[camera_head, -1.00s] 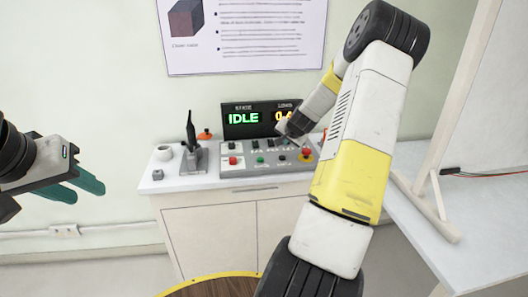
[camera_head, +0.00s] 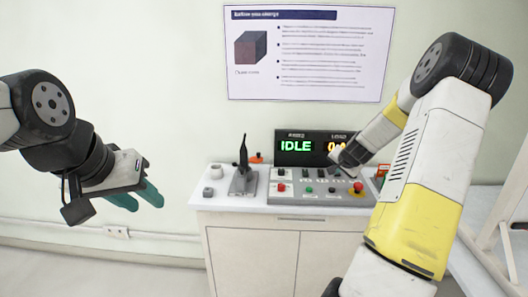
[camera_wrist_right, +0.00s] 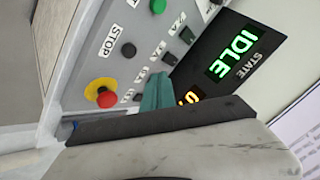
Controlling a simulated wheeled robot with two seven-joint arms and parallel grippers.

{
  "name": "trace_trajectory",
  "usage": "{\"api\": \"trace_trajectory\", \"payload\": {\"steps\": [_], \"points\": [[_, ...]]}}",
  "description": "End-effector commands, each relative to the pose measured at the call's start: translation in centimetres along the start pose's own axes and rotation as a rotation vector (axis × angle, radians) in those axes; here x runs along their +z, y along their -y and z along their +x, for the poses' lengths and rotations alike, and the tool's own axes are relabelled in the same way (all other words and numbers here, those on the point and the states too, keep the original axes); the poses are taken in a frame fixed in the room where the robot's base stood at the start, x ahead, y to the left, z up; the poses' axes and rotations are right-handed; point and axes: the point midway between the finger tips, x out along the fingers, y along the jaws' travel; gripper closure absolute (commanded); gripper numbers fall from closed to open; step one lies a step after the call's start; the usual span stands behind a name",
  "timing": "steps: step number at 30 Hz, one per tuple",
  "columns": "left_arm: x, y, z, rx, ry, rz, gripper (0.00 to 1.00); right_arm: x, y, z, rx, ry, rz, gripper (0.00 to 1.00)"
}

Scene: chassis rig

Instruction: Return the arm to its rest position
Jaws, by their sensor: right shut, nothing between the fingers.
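My right arm (camera_head: 430,170) reaches from the lower right toward the control panel (camera_head: 315,190). Its gripper's dark body is over the panel's right part in the head view, with the fingertips hidden there. In the right wrist view my right gripper (camera_wrist_right: 155,93) shows teal fingers together, empty, in front of the panel's buttons and the display. My left gripper (camera_head: 138,196) hangs at the left in free air. Its two teal fingers are apart with nothing between them.
The panel carries a red stop button (camera_wrist_right: 103,93) on a yellow base and small buttons. A display (camera_head: 312,147) reads IDLE. A white stand (camera_head: 500,235) is at the right.

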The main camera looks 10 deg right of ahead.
Motion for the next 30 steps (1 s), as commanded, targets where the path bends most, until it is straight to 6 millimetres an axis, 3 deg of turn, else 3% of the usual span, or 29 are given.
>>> {"api": "trace_trajectory", "payload": {"steps": [5, 9, 15, 20, 24, 30], "points": [[0.0, 0.0, 0.0, 0.000, 0.000, 0.000, 0.64, 2.1, 4.7, -4.0, -0.024, 0.044, -0.128, 1.00], [0.0, 0.0, 0.0, 0.000, 0.000, 0.000, 0.64, 5.9, 9.7, -10.7, -0.047, 0.111, -0.304, 1.00], [0.0, 0.0, 0.0, 0.000, 0.000, 0.000, 0.64, 12.2, 13.1, -21.2, -0.068, 0.194, -0.525, 1.00], [0.0, 0.0, 0.0, 0.000, 0.000, 0.000, 0.64, 17.0, 12.7, -29.2, -0.091, 0.247, -0.665, 1.00], [0.0, 0.0, 0.0, 0.000, 0.000, 0.000, 0.64, 20.9, 10.7, -34.9, -0.118, 0.290, -0.761, 1.00], [0.0, 0.0, 0.0, 0.000, 0.000, 0.000, 0.64, 24.3, 7.6, -39.1, -0.150, 0.338, -0.837, 1.00]]}}
